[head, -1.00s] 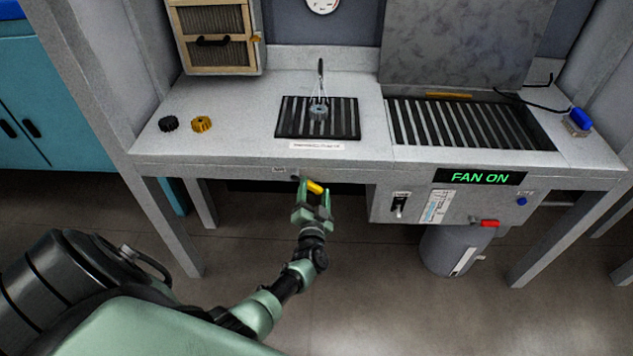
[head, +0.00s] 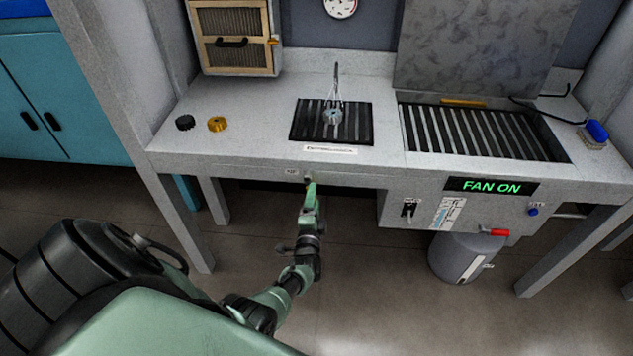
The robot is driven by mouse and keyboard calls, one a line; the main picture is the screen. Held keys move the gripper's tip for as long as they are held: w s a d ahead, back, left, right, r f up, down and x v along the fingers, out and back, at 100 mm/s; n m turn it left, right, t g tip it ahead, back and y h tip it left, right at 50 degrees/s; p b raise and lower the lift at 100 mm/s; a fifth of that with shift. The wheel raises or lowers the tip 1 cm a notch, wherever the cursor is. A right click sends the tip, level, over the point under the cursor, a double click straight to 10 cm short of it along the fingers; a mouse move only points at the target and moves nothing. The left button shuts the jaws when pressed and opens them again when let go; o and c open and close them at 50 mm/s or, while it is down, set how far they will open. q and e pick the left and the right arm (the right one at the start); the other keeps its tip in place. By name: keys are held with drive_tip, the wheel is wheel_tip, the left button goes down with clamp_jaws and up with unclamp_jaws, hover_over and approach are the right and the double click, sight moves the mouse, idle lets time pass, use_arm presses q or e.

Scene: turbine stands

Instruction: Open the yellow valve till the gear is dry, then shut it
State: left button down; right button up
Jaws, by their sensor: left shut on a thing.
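My left gripper (head: 311,190) is at the front edge of the bench, below the grate, and is seen edge-on. It is shut on the yellow valve handle, which the fingers now hide almost wholly. A small grey gear (head: 332,116) sits on the dark slatted grate (head: 302,118), under thin upright nozzle lines (head: 336,82). I cannot tell whether its surface is wet or dry. My right gripper is not in view.
A black gear (head: 185,122) and a yellow gear (head: 217,124) lie on the left of the bench (head: 240,150). To the right are a larger slatted opening (head: 480,132), a lit "FAN ON" sign (head: 491,187), a switch (head: 408,210) and a red handle (head: 494,232) above a grey canister (head: 462,258).

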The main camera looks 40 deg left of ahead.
use_arm(q)
drive_tip(key=shift+s+f+m, duration=0.1)
drive_tip(key=shift+f+m, duration=0.05)
drive_tip(key=shift+m, duration=0.15)
drive_tip(key=shift+c, duration=1.6)
unclamp_jaws()
drive_tip(key=p+v, duration=0.1)
drive_tip(key=v, duration=0.6)
drive_tip(key=shift+s+d, duration=0.2)
drive_tip(key=shift+s, duration=0.15)
